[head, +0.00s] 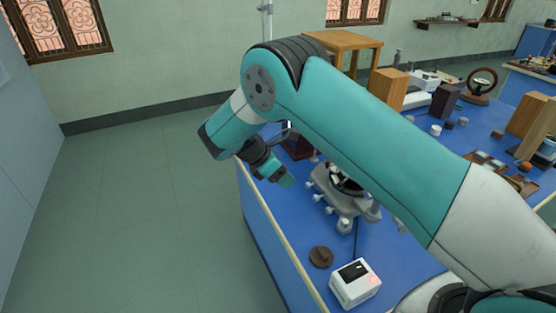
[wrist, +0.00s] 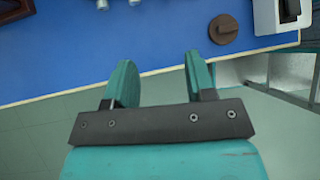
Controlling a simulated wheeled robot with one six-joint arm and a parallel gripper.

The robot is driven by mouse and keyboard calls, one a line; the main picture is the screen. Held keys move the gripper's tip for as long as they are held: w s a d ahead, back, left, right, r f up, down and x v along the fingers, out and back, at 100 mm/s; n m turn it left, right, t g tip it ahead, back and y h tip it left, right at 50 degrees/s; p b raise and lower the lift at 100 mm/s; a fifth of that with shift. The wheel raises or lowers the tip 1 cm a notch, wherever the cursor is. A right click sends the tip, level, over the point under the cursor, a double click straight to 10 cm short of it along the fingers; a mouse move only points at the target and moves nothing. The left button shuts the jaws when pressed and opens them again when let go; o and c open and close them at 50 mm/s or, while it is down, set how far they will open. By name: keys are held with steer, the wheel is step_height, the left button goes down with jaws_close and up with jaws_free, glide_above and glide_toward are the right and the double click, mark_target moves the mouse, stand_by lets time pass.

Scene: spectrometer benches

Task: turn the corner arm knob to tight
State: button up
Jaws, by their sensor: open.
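A grey spectrometer (head: 345,200) with several pale knobs stands on the blue bench in the head view, partly hidden behind my arm. I cannot tell which of its knobs is the corner arm knob, or how tight it is. Two small pale parts (wrist: 102,4), perhaps its knobs or feet, are cut off at the top edge of the wrist view. My gripper (wrist: 160,78) is open and empty, with its fingers apart over the bench's edge. In the head view my gripper (head: 284,178) is left of the spectrometer, apart from it.
A brown disc (head: 321,257) and a white box with a dark display (head: 355,283) lie on the near end of the blue bench (head: 285,228). A dark brown block (head: 297,145) stands behind my gripper. Wooden blocks stand farther right. The floor left of the bench is clear.

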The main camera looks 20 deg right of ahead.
steer(key=s+a+r+m+y+b, duration=0.1)
steer(key=s+r+m+y, duration=0.1)
steer(key=r, duration=0.3)
steer(key=s+a+r+m+t+y+b, duration=0.1)
steer(key=s+r+m+y, duration=0.1)
steer(key=s+r+y, duration=0.1)
step_height(320, 180, up, 2)
steer(key=shift+s+a+r+m, duration=0.15)
steer(key=shift+s+a+m, duration=0.15)
steer(key=shift+s, duration=0.3)
